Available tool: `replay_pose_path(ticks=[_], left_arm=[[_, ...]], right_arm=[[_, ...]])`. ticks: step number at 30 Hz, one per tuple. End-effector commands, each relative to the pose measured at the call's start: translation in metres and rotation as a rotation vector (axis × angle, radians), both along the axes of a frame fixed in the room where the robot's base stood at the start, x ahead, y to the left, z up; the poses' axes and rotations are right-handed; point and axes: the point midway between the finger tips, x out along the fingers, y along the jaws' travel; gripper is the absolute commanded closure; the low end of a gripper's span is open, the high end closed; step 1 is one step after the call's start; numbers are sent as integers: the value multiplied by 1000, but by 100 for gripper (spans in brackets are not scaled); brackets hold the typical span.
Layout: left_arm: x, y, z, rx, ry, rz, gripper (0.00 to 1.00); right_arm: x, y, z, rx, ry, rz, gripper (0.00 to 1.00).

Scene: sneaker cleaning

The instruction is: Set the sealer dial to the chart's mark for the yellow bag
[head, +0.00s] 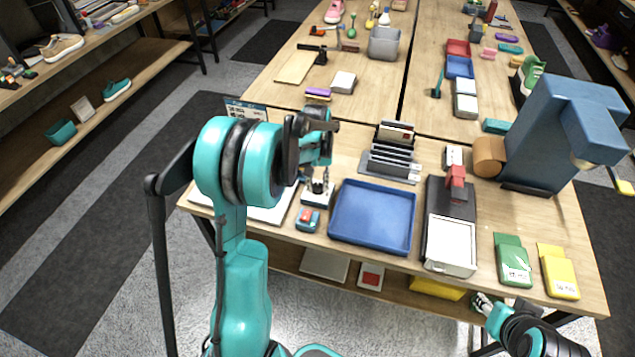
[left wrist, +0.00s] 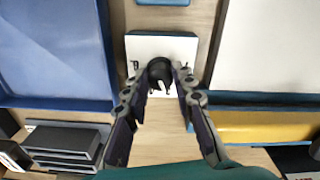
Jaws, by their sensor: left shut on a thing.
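The dial is a black knob (left wrist: 160,72) on a white base (left wrist: 180,47) with small dark marks. My left gripper (left wrist: 161,84) is shut on the knob, its two fingers on either side of it. In the head view my left gripper (head: 318,188) points down over the white base (head: 314,200), and the knob is mostly hidden. The yellow bag (head: 561,272) lies at the right front of the table, beside a green bag (head: 513,262). A blue-and-white card (head: 246,109), possibly the chart, is partly hidden behind my left arm. My right gripper (head: 484,302) is low at the front edge, its fingers unclear.
A blue tray (head: 372,242) lies right of the dial. A grey device with a red part (head: 450,250) stands beyond it. A small teal-and-red item (head: 307,219) sits in front of the dial. A rack (head: 391,170) and a large blue machine (head: 545,135) stand behind.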

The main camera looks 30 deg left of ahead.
Motion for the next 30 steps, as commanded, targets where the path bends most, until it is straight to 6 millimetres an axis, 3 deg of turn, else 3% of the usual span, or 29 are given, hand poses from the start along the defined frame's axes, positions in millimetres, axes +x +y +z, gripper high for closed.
replay_pose_path(ticks=[15, 30], left_arm=[[0, -1, 0, -1, 1, 447, 100], [0, -1, 0, 0, 1, 638, 100]], right_arm=[[0, 0, 1, 0, 0, 0, 60], [0, 0, 2, 0, 0, 0, 60]])
